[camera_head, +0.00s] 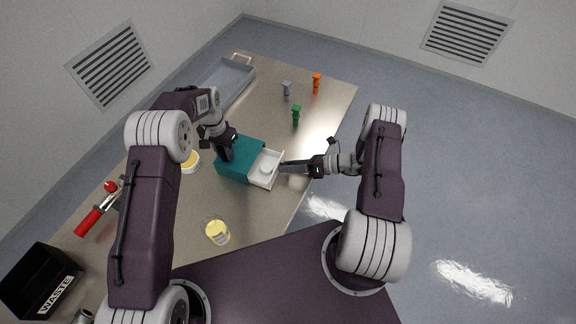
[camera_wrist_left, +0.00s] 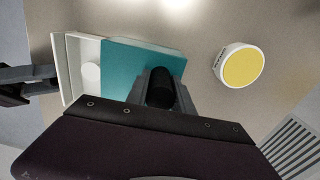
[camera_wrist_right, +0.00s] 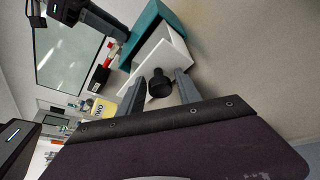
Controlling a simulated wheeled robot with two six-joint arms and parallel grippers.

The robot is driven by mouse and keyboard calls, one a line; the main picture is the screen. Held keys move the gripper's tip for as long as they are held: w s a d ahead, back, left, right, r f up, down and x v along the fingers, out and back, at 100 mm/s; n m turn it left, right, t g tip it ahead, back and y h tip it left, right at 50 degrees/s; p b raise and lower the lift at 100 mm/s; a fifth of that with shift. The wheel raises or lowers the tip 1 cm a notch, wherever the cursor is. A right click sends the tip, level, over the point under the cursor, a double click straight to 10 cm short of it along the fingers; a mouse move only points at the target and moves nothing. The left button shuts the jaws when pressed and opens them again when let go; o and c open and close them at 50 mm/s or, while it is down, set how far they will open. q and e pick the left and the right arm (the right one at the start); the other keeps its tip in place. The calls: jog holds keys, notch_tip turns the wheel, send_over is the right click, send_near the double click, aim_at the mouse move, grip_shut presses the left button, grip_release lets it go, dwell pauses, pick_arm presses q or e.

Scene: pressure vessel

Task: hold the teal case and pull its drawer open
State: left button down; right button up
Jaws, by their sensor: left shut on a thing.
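The teal case (camera_head: 238,160) lies on the table. Its white drawer (camera_head: 258,181) is pulled out on the right side, and a round white thing (camera_head: 266,168) sits inside.
A yellow-topped tub (camera_head: 217,232) stands in front of the case and another (camera_head: 190,162) to its left. Green (camera_head: 296,115), grey (camera_head: 286,90) and orange (camera_head: 316,83) parts stand behind. A grey tray (camera_head: 228,78), red-handled tool (camera_head: 89,221) and black waste bin (camera_head: 38,280) are further off.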

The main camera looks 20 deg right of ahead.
dwell(0.3)
jog(key=v, duration=1.2)
pick_arm(q)
jog(key=c, duration=1)
grip_release()
notch_tip(320, 180, up, 12)
